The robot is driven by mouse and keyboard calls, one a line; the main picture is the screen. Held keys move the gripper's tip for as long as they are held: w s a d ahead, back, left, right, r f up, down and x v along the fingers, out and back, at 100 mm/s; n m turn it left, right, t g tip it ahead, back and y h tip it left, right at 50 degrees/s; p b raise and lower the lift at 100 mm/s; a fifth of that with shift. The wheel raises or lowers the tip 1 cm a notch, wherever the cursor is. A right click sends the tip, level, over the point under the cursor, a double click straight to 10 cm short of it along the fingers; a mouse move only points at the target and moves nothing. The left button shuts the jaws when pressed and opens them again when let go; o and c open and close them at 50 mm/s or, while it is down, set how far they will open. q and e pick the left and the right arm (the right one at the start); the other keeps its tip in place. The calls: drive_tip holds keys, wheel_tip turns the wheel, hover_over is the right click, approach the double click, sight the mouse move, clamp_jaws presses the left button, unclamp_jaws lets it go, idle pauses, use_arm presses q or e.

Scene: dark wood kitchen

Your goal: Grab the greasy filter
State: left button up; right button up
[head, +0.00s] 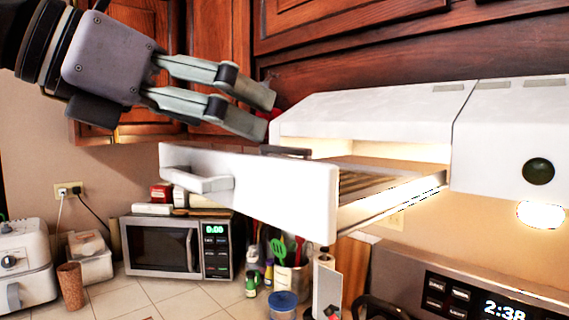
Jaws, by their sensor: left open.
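The range hood (375,118) is white, and its front drawer (285,195) is pulled out to the left. Inside the drawer, a brownish slatted surface (362,182) shows behind the front panel; it looks like the greasy filter. The panel hides much of it. My left gripper (268,113) comes in from the upper left. It is open and empty, its two fingers pointing right above the drawer's front panel, near the hood's left edge. I cannot tell whether it touches anything. My right gripper is not in view.
Dark wood cabinets (350,30) close off the space above the hood. A handle (197,180) sticks out of the drawer front. Below are a microwave (177,247), a utensil holder (292,278), a blue-lidded jar (283,303) and a stove panel (480,290).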

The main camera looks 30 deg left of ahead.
sight(280, 147)
use_arm(q)
drive_tip(key=x, duration=0.3)
drive_tip(key=shift+p, duration=0.3)
drive_tip(key=shift+w+d+f+p, duration=0.2)
drive_tip(key=shift+w+f+p, duration=0.05)
drive_tip(key=shift+w+p, duration=0.25)
drive_tip(key=p+x, duration=0.1)
drive_tip(key=x, duration=0.2)
drive_tip(key=shift+w+f, duration=0.25)
drive_tip(key=shift+w+d+f, duration=0.15)
drive_tip(key=shift+w, duration=0.15)
drive_tip(key=shift+s, duration=0.15)
drive_tip(key=shift+c, duration=0.3)
drive_tip(key=shift+c, duration=0.7)
drive_tip(key=c, duration=1.2)
